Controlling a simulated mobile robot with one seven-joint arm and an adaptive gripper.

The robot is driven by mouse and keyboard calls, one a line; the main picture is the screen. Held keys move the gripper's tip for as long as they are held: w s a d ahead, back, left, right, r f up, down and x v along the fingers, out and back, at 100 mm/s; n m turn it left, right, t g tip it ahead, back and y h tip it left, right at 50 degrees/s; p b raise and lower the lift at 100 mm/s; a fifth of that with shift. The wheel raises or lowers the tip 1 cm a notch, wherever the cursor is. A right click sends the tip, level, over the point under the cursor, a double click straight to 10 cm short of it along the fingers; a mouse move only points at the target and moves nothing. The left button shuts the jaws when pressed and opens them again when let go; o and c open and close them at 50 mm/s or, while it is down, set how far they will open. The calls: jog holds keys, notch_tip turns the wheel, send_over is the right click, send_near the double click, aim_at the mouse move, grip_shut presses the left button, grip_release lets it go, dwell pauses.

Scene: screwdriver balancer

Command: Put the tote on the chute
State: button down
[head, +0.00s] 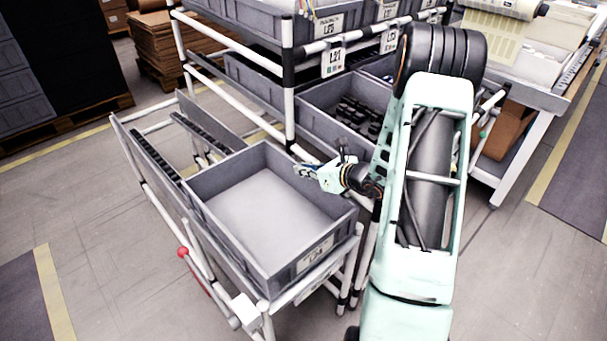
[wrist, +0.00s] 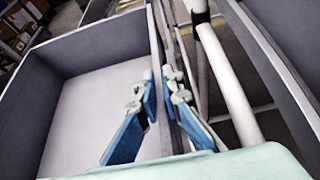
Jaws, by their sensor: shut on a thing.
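The tote (head: 225,256) is a grey open box with an empty pale floor and a label on its near side. It rests on the chute (head: 142,168), a sloped rack of white tubes with dark roller strips and grey side panels. In the wrist view the tote (wrist: 84,50) fills the left half. My gripper (head: 300,171) reaches the tote's right wall from the right. In the wrist view its blue-padded fingers (wrist: 158,72) stand on either side of that wall, shut on it. The underside of the tote is hidden.
A shelf rack with grey bins (head: 345,95) stands close behind and right of the tote, its white post (head: 288,90) near my gripper. A table (head: 530,90) with papers is at the right. A red knob (head: 182,252) sits on the chute's left side. Open floor (head: 60,215) lies left.

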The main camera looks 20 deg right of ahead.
jog(key=shift+f, duration=0.45)
jog(key=shift+f, duration=0.15)
jog(key=c, duration=2.1)
grip_release()
jog(key=p+v, duration=0.1)
jog(key=v, duration=1.1)
jog(key=shift+p, duration=0.3)
